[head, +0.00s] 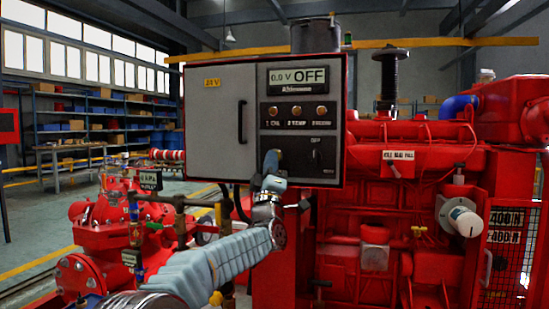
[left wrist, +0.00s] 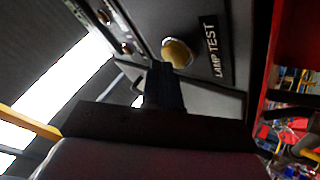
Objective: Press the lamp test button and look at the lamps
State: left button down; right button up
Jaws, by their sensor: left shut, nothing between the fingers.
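The control box (head: 217,130) has a dark panel with a display (head: 299,77) reading "0.0 V OFF". Below it sit three round amber lamps: left (head: 272,111), middle (head: 297,111) and right (head: 321,111). They look dull gold; I cannot tell if any is lit. The lamp test button (left wrist: 177,53) is a round yellowish knob beside its "LAMP TEST" label (left wrist: 214,47) in the left wrist view. In the head view my left gripper (head: 271,160) hides it. My left gripper is shut and empty, its fingertips (left wrist: 163,72) close to the button; contact cannot be told.
A black rotary switch (head: 317,154) sits right of my gripper on the panel. The red engine (head: 420,170) stands at the right and a red pump with valves (head: 100,230) at the lower left. Shelves (head: 80,115) stand far behind.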

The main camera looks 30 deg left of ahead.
pick_arm(q)
jog(key=shift+w, duration=0.3)
dwell(0.5)
jog(key=shift+s+d+b, duration=0.15)
jog(key=shift+s+b, duration=0.65)
jog(key=shift+b, duration=0.25)
jog(key=shift+s+d+b, duration=0.2)
jog(key=shift+s+b, duration=0.55)
jog(key=shift+s, duration=0.05)
jog(key=shift+s+d+b, duration=0.2)
jog(key=shift+s+b, duration=0.6)
jog(key=shift+s, duration=0.05)
jog(key=shift+s+d+b, duration=0.2)
jog(key=shift+s+b, duration=0.55)
jog(key=shift+s, duration=0.05)
